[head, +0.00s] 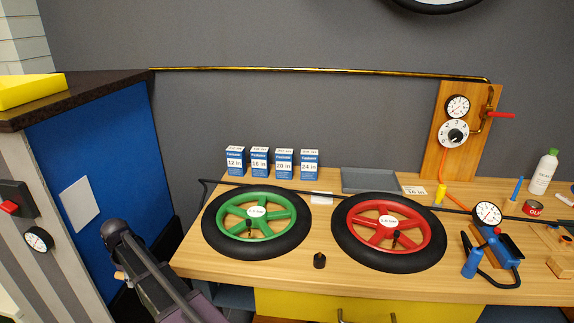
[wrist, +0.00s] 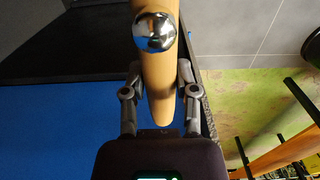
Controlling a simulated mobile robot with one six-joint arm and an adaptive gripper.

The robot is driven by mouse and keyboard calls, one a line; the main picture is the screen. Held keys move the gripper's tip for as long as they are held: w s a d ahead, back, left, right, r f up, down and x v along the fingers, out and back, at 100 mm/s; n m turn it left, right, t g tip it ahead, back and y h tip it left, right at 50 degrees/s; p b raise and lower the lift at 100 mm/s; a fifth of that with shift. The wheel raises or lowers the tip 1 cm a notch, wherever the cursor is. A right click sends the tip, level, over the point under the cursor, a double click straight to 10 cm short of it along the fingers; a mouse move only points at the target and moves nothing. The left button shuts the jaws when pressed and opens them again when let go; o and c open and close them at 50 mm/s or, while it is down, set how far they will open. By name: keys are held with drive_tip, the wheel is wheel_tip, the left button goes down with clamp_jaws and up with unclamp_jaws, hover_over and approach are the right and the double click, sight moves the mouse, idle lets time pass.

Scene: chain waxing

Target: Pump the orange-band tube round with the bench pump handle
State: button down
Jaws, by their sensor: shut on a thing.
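In the wrist view my gripper (wrist: 158,76) is shut on a tan, rounded handle (wrist: 157,95) with a shiny metal ball at its upper part. In the head view my arm is at the lower left, apart from the bench. A blue pump with a round gauge (head: 487,214) stands at the bench's right, with a blue upright grip (head: 472,263) and a black hose beside it. I cannot tell which part is its handle. I cannot make out an orange-band tube.
A green wheel (head: 288,226) and a red wheel (head: 371,217) lie on the wooden bench (head: 300,276). Several blue-white boxes (head: 260,161) stand behind them. A wooden gauge board (head: 445,120) stands at the back right. A blue-sided cabinet (head: 110,165) is at left.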

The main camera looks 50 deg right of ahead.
wheel_tip(320, 180, down, 9)
drive_tip(key=b, duration=0.8)
idle(0.5)
unclamp_jaws()
drive_tip(key=shift+f, duration=0.1)
drive_tip(key=shift+r, duration=0.2)
wheel_tip(320, 180, up, 30)
drive_tip(key=p, duration=2.9)
drive_tip(key=shift+p, duration=0.4)
drive_tip(key=shift+f, duration=0.1)
idle(0.4)
